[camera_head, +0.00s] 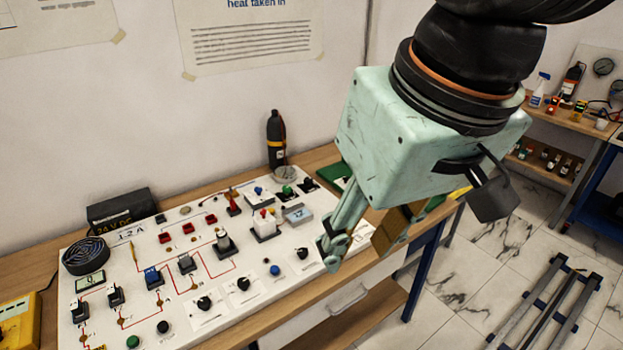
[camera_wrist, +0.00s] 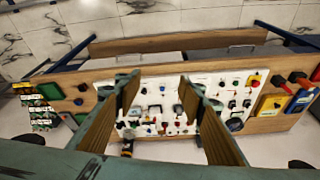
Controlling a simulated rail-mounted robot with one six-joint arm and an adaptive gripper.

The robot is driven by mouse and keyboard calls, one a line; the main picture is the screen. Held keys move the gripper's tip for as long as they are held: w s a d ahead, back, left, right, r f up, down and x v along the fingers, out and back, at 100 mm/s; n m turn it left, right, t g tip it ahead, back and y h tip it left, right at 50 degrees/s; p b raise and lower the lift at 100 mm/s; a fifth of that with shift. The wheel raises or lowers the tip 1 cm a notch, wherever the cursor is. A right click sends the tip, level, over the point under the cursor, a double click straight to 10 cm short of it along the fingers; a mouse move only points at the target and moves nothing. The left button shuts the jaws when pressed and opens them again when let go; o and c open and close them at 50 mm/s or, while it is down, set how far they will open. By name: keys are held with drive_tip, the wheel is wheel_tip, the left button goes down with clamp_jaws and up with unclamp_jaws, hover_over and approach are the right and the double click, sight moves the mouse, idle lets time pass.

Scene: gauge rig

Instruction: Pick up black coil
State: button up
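The black coil (camera_head: 86,255) is a dark, round, ribbed ring lying at the back left corner of the white panel (camera_head: 195,320). A dark round thing that looks like it shows in the wrist view (camera_wrist: 235,125), right of my fingers. My gripper (camera_head: 362,254) hangs past the panel's right end, far to the right of the coil and above the bench. In the wrist view my gripper (camera_wrist: 157,82) has its two brown-padded fingers wide apart, with nothing held between them.
The panel carries several knobs, switches and blocks. A black 24 V DC box (camera_head: 122,210) stands behind the coil, and a yellow device (camera_head: 18,322) is at the left. A black bottle (camera_head: 276,138) stands at the back. The air above the panel is clear.

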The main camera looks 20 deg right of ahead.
drive_tip(key=w+a+f+m+g+y, duration=0.25)
drive_tip(key=w+f+m+y, duration=0.4)
drive_tip(key=w, duration=0.55)
drive_tip(key=w+d+f+m+t+y+b, duration=0.2)
drive_tip(key=w+d+f+m+t, duration=0.1)
drive_tip(key=w+d+f+m, duration=0.65)
drive_tip(key=w+d+f+m+t, duration=0.2)
drive_tip(key=d+f+m, duration=0.1)
drive_tip(key=d, duration=0.3)
drive_tip(key=w+d+f+m+t, duration=0.2)
drive_tip(key=w+d+m, duration=0.1)
drive_tip(key=d, duration=0.3)
drive_tip(key=w+d+f+m+t, duration=0.1)
drive_tip(key=w+d+f+m, duration=0.15)
drive_tip(key=d, duration=0.35)
drive_tip(key=s+d+f+m+t+h, duration=0.2)
drive_tip(key=d+f+m, duration=0.2)
drive_tip(key=d, duration=0.5)
drive_tip(key=s+d+f+m+t+h+b, duration=0.1)
drive_tip(key=s+d+f+m+t+h, duration=0.1)
drive_tip(key=d+f, duration=0.5)
drive_tip(key=d+m+h, duration=0.1)
drive_tip(key=d+m, duration=0.1)
drive_tip(key=shift+d+f, duration=0.3)
